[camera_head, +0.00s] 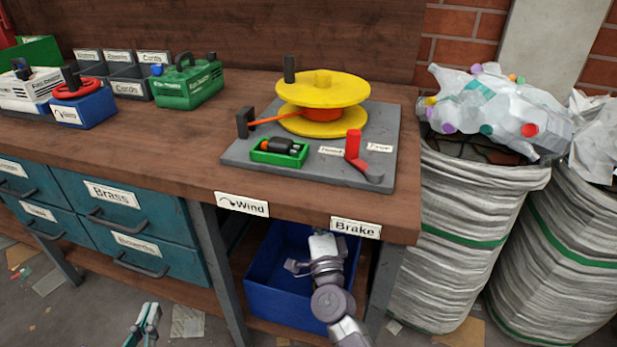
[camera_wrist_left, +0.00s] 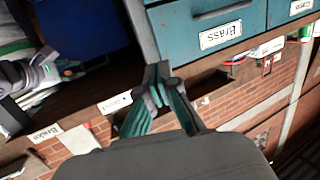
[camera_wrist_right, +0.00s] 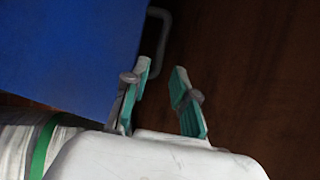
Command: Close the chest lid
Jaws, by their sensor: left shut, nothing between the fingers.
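A blue box (camera_head: 272,290) that looks like the chest stands under the workbench in the head view; I cannot make out a separate lid. My right gripper (camera_head: 323,240) reaches down over it, its fingers partly hidden by my wrist. In the right wrist view, a flat blue panel (camera_wrist_right: 65,50) fills the upper left, with a grey bar handle (camera_wrist_right: 162,32) at its edge. My right gripper (camera_wrist_right: 160,72) is open, the handle just beyond its fingertips. My left gripper (camera_head: 150,310) is shut and empty, low in front of the drawers. The left wrist view shows it too (camera_wrist_left: 158,72).
The workbench (camera_head: 215,120) overhangs the blue box, and its legs (camera_head: 215,250) stand beside it. Teal drawers (camera_head: 125,220) are at left. Full waste bins (camera_head: 455,230) stand at right. A yellow reel (camera_head: 322,90) sits on top of the bench.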

